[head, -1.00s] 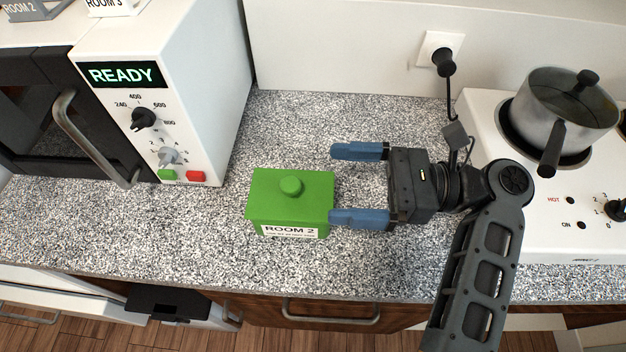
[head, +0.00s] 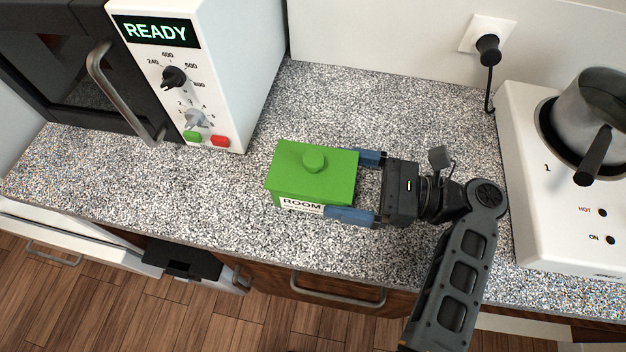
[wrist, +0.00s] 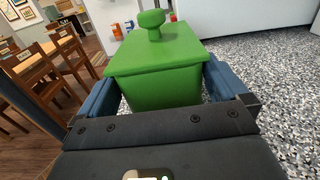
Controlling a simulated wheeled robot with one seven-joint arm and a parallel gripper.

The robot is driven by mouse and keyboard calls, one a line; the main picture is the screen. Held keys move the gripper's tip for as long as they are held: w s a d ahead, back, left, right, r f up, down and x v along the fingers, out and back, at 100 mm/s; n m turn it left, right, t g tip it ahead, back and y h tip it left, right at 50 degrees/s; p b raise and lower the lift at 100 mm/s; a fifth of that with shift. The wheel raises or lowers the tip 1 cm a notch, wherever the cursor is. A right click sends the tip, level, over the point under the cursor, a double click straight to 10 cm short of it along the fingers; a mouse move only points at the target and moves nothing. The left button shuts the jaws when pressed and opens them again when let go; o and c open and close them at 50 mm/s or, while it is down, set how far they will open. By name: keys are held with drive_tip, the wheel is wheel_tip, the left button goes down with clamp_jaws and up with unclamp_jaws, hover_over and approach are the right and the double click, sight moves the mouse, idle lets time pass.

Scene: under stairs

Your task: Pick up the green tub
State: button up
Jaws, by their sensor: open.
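The green tub (head: 313,178) stands upright on the speckled counter, with a round knob on its lid and a white label reading "ROOM" on its front. My gripper (head: 362,187) is at the tub's right end, with its blue fingers open and reaching along the tub's two sides. In the wrist view the tub (wrist: 155,75) sits between the two blue fingers of my gripper (wrist: 160,90). The finger tips are partly hidden by the tub, and I cannot tell whether they touch it.
A white microwave (head: 225,60) reading "READY" stands at the left. A hotplate (head: 530,170) with a metal pot (head: 590,110) is at the right. A plug and cord (head: 488,50) hang at the wall. The counter (head: 350,100) behind the tub is clear.

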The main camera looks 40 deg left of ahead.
sight(323, 179)
drive_tip(key=x, duration=0.4)
drive_tip(key=shift+c, duration=0.2)
drive_tip(key=c, duration=1.4)
